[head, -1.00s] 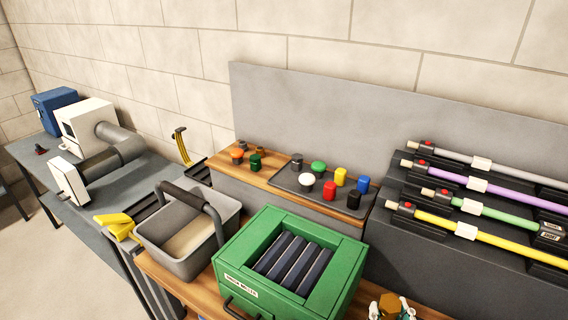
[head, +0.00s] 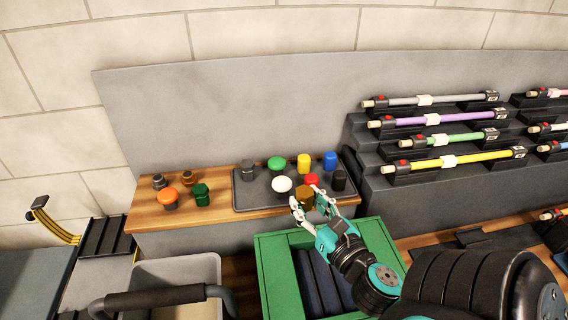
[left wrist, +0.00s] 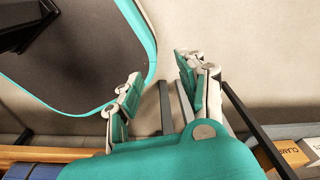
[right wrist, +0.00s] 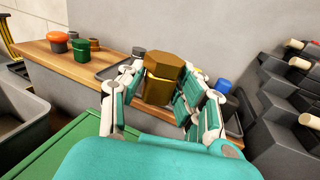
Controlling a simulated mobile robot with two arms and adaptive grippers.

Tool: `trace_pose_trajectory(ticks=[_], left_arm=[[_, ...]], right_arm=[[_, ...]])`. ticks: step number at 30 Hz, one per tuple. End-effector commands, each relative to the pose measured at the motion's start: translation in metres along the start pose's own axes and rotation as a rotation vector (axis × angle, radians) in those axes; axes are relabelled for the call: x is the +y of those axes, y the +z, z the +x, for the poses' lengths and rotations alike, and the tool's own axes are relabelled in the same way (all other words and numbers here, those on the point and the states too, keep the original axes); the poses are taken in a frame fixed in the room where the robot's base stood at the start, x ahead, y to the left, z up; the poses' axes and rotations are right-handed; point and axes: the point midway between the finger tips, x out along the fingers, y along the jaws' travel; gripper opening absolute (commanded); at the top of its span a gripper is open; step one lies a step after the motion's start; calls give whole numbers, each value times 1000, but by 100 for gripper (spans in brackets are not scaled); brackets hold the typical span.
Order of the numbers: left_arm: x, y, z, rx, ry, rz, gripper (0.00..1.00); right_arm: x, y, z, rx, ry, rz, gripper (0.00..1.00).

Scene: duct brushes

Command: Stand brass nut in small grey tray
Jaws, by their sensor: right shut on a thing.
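The brass nut (head: 304,196) is a gold-brown hexagonal piece, and it also shows large in the right wrist view (right wrist: 160,80). My right gripper (head: 308,203) is shut on it, with a finger on each side, and holds it upright. In the head view the nut overlaps the front edge of the small grey tray (head: 248,202) on the wooden shelf. I cannot tell its exact height above the tray. The tray holds several caps, including a white one (head: 281,186) and a red one (head: 312,180). My left gripper (left wrist: 160,72) is open and empty, away from the shelf.
Orange (head: 168,198) and green (head: 201,194) caps stand on the bare wood left of the tray. A green box (head: 268,278) is below the shelf front. A grey tub (head: 206,270) with a handle is at lower left. Racked coloured rods (head: 455,160) stand right.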

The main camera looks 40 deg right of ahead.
Motion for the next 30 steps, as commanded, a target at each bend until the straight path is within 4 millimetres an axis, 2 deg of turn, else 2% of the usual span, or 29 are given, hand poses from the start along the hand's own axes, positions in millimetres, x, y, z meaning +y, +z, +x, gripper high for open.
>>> trace_pose_trajectory(ticks=[2, 5, 15, 21, 26, 30], left_arm=[[5, 2, -2, -3, 6, -2, 40], [9, 2, -9, -5, 11, -3, 40], [11, 5, -34, -13, 14, 0, 40], [5, 0, -40, -7, 7, 1, 40], [3, -2, -41, -3, 5, 0, 40], [3, -2, -36, -2, 5, 0, 40]], right_arm=[[-7, 6, 4, -7, -11, 1, 0], [-1, 10, 18, -11, -14, 3, 0], [46, 0, 94, -9, -15, 5, 0], [66, -7, 129, -7, -15, 3, 0], [72, -13, 137, -5, -15, 1, 0], [72, -34, 137, -1, -16, 2, 0]])
